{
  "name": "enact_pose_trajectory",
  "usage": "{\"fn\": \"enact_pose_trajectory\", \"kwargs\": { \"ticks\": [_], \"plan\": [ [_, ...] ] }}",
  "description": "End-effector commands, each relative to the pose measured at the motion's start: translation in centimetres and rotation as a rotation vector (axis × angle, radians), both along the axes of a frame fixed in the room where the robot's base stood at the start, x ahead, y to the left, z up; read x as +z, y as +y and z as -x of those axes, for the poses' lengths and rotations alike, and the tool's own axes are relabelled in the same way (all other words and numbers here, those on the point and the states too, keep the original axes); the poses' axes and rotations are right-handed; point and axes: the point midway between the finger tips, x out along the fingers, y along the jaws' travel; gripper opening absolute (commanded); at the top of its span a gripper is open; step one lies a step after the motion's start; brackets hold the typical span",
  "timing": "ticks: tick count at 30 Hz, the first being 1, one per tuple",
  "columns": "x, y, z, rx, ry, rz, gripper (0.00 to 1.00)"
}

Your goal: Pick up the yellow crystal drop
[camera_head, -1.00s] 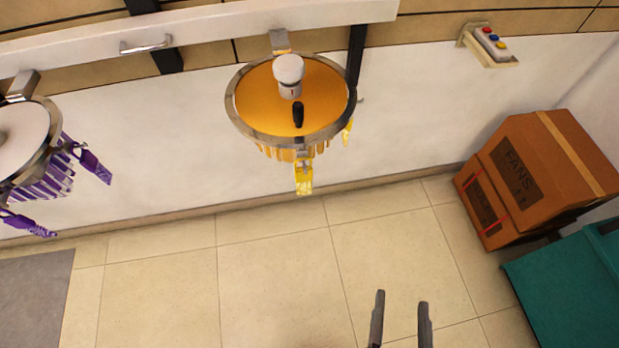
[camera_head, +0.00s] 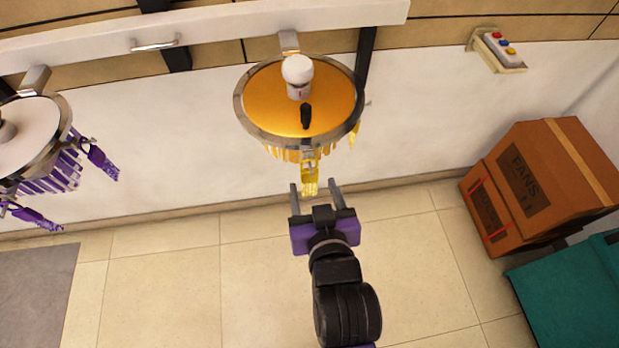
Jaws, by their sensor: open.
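The yellow crystal drop (camera_head: 310,174) hangs from the front rim of the orange-topped chandelier (camera_head: 279,98). Another yellow drop (camera_head: 353,137) hangs at the chandelier's right side. My gripper (camera_head: 315,187) is open, with one finger on each side of the front drop's lower end in the picture. I cannot tell from this view whether the fingers are at the drop's depth or touch it. The drop's bottom tip shows between the fingers.
A chandelier with purple drops (camera_head: 40,140) hangs at the left. A white wall (camera_head: 200,130) stands behind. Cardboard boxes (camera_head: 545,175) and a teal container (camera_head: 570,290) stand at the right. A button box (camera_head: 497,46) sits on the wall. The floor (camera_head: 160,290) is clear.

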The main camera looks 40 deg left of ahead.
Motion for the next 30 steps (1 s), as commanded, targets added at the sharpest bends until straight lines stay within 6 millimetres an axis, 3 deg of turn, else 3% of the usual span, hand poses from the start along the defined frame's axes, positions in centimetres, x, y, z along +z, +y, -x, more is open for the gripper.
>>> {"fn": "enact_pose_trajectory", "kwargs": {
  "ticks": [9,18,20,27,30],
  "plan": [
    [-1.4,3.0,-2.1,0.0,-0.001,0.001,0.58],
    [-1.7,3.3,-2.5,-0.001,-0.001,-0.001,0.58],
    [-1.7,3.3,-2.5,-0.001,-0.001,-0.001,0.5],
    [-1.7,3.3,-2.4,-0.001,0.0,-0.001,0.03],
    [-1.6,3.3,-2.5,-0.001,0.0,-0.001,0.0]
  ]
}}
